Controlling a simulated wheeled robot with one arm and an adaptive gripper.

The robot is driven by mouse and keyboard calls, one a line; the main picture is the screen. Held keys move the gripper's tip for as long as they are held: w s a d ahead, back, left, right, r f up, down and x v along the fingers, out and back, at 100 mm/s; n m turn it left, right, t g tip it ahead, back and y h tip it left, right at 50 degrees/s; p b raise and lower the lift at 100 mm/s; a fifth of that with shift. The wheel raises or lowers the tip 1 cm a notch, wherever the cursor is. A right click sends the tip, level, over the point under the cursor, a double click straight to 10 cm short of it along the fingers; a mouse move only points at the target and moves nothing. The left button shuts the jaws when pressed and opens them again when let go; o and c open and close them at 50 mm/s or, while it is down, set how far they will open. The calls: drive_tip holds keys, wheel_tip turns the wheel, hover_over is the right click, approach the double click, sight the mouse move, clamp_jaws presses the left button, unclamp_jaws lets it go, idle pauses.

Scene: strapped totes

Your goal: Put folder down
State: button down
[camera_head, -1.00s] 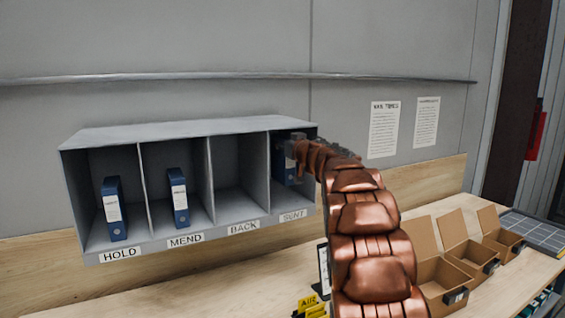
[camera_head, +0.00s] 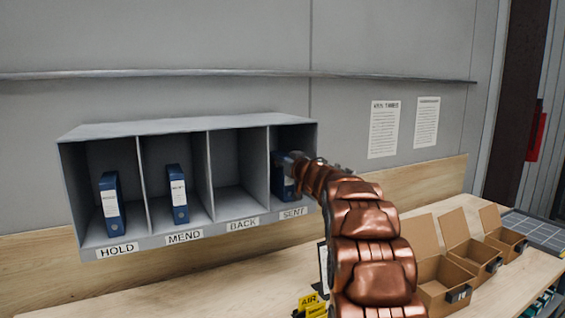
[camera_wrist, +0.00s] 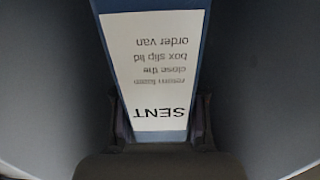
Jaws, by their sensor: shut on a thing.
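My gripper (camera_head: 295,158) reaches into the far right compartment, labelled SENT, of the grey rack (camera_head: 172,131). It is shut on a blue folder (camera_head: 279,180), which stands upright in that compartment, partly hidden by my gripper and arm. In the wrist view the folder's spine (camera_wrist: 150,18) fills the middle, with a white label reading SENT upside down. Dark fingers (camera_wrist: 157,128) sit on both sides of the spine. Whether the folder's base touches the compartment floor is hidden.
Blue folders stand in HOLD (camera_head: 111,205) and MEND (camera_head: 177,194); BACK (camera_head: 236,188) is empty. Open cardboard boxes (camera_head: 445,285) stand on the bench at right, beside a grey gridded tray (camera_head: 535,232). A yellow AIR sign (camera_head: 312,303) is near my arm.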

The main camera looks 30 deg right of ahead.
drive_tip(key=shift+f, duration=0.15)
drive_tip(key=c, duration=0.7)
unclamp_jaws()
drive_tip(key=shift+o, duration=0.2)
drive_tip(key=s+a+b, duration=0.1)
drive_tip(key=s+b, duration=0.1)
drive_tip(key=s, duration=1)
drive_tip(key=shift+b, duration=0.3)
drive_tip(key=shift+a, duration=0.1)
